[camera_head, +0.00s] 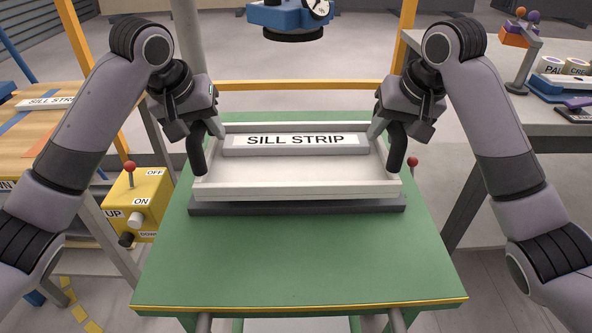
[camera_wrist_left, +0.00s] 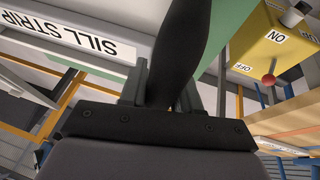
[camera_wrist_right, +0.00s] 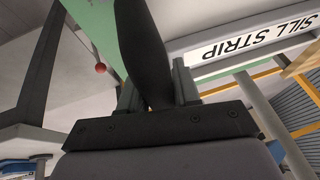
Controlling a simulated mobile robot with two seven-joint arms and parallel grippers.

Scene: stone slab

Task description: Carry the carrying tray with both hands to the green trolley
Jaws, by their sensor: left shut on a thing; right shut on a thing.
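The carrying tray (camera_head: 300,190) is white with low walls and dark handles at its left and right ends. A grey bar labelled SILL STRIP (camera_head: 295,144) lies in it, towards the back. The green trolley (camera_head: 300,255) is directly below, and a dark grey strip shows under the tray's front wall; whether tray and trolley touch is unclear. My left gripper (camera_head: 199,130) is shut on the left handle (camera_wrist_left: 182,45). My right gripper (camera_head: 393,130) is shut on the right handle (camera_wrist_right: 140,45). The tray looks level.
A yellow control box (camera_head: 137,203) with a red-knobbed lever stands left of the trolley. A wooden bench (camera_head: 40,130) with another labelled strip is at far left. A grey table (camera_head: 545,120) with tools and tape rolls is at right. The trolley's front top is clear.

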